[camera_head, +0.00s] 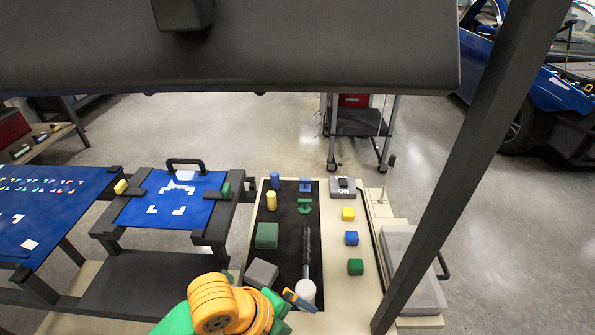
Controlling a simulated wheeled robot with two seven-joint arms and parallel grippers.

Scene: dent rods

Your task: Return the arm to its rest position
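An orange and green arm link of mine, which looks like the left one, rises at the bottom centre of the head view. Its gripper is not clearly visible; the link hides what lies beneath and behind it. My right arm and its gripper are not in view. A workbench (334,262) with a dark mat (285,225) lies just beyond the link.
A blue panel (139,210) on a dark frame stands left of the bench. A dark post (470,160) slants down at right, and a large dark beam (300,50) crosses the top.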

